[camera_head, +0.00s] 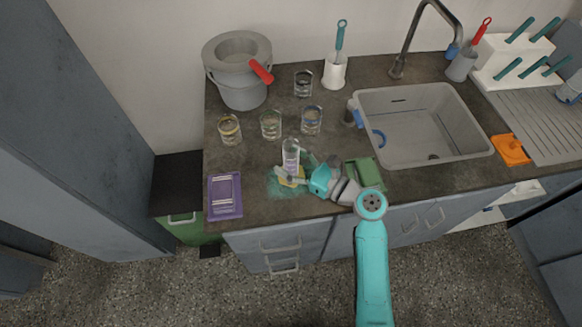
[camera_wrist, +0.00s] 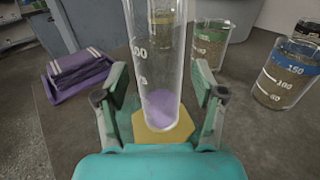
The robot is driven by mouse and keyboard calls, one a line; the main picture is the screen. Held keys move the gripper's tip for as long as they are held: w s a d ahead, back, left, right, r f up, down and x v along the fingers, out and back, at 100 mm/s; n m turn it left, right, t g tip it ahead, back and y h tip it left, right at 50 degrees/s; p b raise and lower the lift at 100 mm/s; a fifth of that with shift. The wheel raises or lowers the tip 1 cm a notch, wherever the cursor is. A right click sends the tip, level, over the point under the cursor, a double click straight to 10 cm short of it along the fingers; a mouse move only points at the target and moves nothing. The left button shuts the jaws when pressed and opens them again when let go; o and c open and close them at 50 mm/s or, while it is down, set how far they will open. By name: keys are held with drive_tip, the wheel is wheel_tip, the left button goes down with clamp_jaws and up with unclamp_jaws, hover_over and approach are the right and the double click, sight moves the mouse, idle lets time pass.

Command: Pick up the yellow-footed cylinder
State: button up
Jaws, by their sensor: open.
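The yellow-footed cylinder (camera_wrist: 157,85) is a clear graduated glass tube with white marks, purple contents low inside and a yellow foot (camera_wrist: 163,129). It stands upright on the counter; in the head view the tube (camera_head: 291,158) is near the counter's front, its foot partly hidden by my gripper. My gripper (camera_head: 292,177) reaches it from the front right. In the wrist view my gripper (camera_wrist: 160,90) is open, with one finger on each side of the tube, and gaps show between fingers and glass.
Beakers stand behind: a yellow-banded one (camera_head: 230,130), a green-banded one (camera_head: 271,125) and a blue-banded one (camera_head: 311,120). Purple folded cloths (camera_head: 226,195) lie left. A green sponge-like block (camera_head: 364,174) lies right, before the sink (camera_head: 425,125). A grey pot (camera_head: 240,75) stands back left.

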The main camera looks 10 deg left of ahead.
clamp_jaws()
drive_tip(key=shift+r, duration=0.1)
